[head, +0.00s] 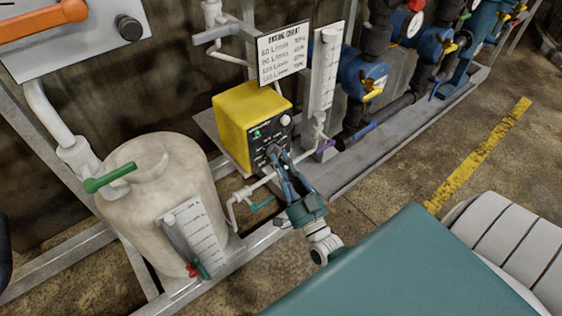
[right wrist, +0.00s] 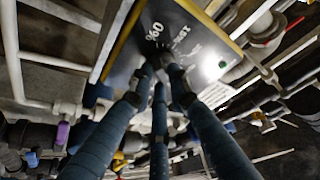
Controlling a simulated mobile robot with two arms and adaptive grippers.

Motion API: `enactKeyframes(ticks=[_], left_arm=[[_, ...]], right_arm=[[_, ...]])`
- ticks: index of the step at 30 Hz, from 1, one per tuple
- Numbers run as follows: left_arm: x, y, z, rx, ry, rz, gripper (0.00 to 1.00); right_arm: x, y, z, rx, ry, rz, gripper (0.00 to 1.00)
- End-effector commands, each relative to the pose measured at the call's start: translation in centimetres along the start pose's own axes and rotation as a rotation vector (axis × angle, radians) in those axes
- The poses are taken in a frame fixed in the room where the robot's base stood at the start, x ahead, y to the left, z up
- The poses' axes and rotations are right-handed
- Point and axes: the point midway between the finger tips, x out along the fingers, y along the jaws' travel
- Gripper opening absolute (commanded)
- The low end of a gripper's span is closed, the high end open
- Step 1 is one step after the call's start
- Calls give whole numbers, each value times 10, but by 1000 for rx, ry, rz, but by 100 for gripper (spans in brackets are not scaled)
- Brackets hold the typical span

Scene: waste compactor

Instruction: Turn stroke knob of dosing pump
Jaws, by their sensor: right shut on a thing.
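The dosing pump (head: 242,120) is a yellow box with a black front panel, in the middle of the head view. The fingers hide most of that knob. My left gripper is not in view.
A white tank (head: 150,200) with a green-handled valve stands left of the pump. A dosing chart (head: 284,55) and a white scale (head: 325,75) stand behind and right. Thin white pipes and a teal-handled valve (head: 262,204) lie close to my right gripper.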

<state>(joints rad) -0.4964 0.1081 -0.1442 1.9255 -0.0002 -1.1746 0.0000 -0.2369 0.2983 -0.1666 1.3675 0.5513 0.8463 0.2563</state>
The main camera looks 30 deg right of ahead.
Motion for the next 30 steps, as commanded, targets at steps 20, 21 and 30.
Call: enactKeyframes(ticks=[20, 21, 30], left_arm=[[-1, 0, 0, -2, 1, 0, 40], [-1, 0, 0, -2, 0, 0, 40], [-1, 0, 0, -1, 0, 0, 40]], right_arm=[[4, 0, -6, -2, 16, -3, 36], [2, 0, -6, -2, 15, -2, 36], [-50, 1, -2, -3, 6, 1, 36]])
